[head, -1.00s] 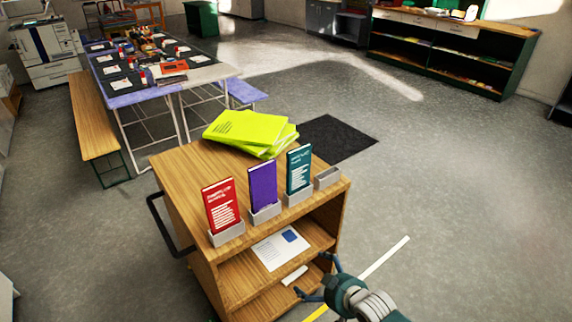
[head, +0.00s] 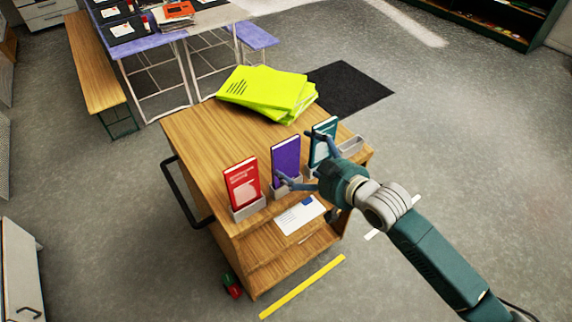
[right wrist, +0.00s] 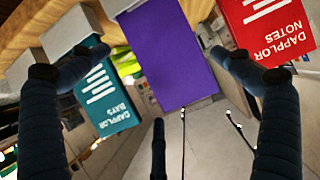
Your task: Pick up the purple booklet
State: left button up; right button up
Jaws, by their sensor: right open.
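The purple booklet (head: 286,155) stands upright in a small grey holder on top of the wooden cart (head: 190,135), between a red booklet (head: 242,184) and a teal booklet (head: 323,141). My right gripper (head: 296,159) is open and empty in front of the purple booklet, its fingers spread to either side. In the right wrist view the purple booklet (right wrist: 172,55) lies between the open fingers, with the teal booklet (right wrist: 105,97) at left and the red booklet (right wrist: 266,30) at right. Contact with the purple booklet cannot be told. My left gripper is not in view.
Bright yellow-green booklets (head: 262,90) lie stacked at the back of the cart top. An empty grey holder (head: 351,146) sits at the right end. The floor to the right is clear.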

aim_at(293, 156)
jog(key=p+x, duration=0.1)
jog(key=x, duration=0.3)
jog(key=shift+a+r, duration=0.1)
jog(key=shift+a, duration=0.1)
jog(key=shift+w+a, duration=0.1)
jog(key=shift+w, duration=0.1)
jog(key=shift+c, duration=0.8)
jog(key=c, duration=0.8)
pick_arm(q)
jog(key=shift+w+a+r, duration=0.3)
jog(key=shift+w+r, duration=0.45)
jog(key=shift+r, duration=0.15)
